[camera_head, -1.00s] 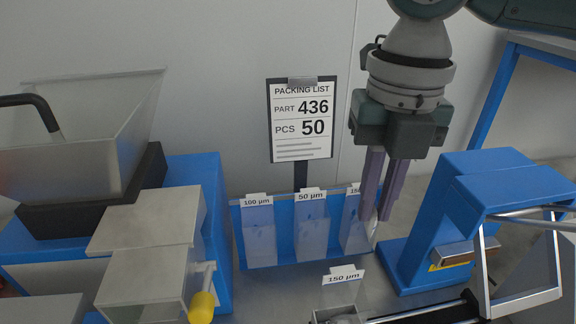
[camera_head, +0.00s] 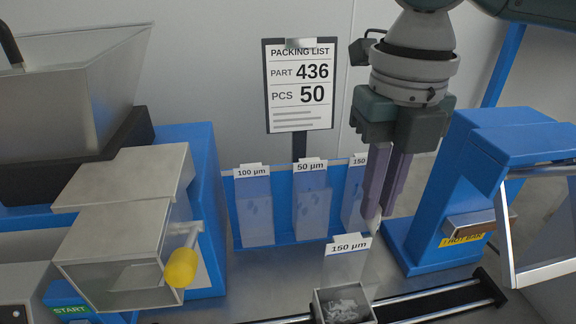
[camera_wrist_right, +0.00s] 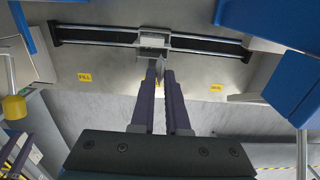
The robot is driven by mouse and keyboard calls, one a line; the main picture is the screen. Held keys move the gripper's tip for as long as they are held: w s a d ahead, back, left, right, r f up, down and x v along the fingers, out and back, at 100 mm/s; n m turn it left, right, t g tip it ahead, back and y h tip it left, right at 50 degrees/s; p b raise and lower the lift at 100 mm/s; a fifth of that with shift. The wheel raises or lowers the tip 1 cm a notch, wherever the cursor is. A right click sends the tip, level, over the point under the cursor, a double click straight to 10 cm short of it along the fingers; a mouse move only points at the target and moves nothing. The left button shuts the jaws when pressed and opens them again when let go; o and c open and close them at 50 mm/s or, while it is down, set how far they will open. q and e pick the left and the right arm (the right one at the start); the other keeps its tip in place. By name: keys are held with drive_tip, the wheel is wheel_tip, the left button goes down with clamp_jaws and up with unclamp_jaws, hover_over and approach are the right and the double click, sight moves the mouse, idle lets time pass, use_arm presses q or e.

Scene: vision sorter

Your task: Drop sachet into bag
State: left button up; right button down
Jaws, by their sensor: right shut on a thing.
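My right gripper (camera_head: 382,213) points down and is shut on a small pale sachet (camera_head: 376,225), of which only a thin edge shows below the fingertips. In the right wrist view the fingertips (camera_wrist_right: 160,76) are close together near the carriage on the rail. The clear bag (camera_head: 345,268) with a "150 µm" label stands at the carriage, its open box-like lower part (camera_head: 317,302) holding grey pieces. The sachet is just right of the label in the head view; its height over the bag is hard to tell.
A black rail (camera_head: 455,295) runs under the carriage. A blue sealer with a hot bar (camera_head: 470,240) stands right, a blue machine with a metal chute and yellow handle (camera_head: 181,268) left. Behind are a blue bag rack (camera_head: 283,215) and a packing list (camera_head: 300,85).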

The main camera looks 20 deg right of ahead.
drive_tip(key=c, duration=0.8)
unclamp_jaws()
drive_tip(key=shift+c, duration=0.2)
drive_tip(key=shift+r, duration=0.15)
wheel_tip(320, 180, up, 10)
drive_tip(key=shift+p, duration=0.4)
drive_tip(key=shift+a+f, duration=0.1)
drive_tip(key=shift+f, duration=0.15)
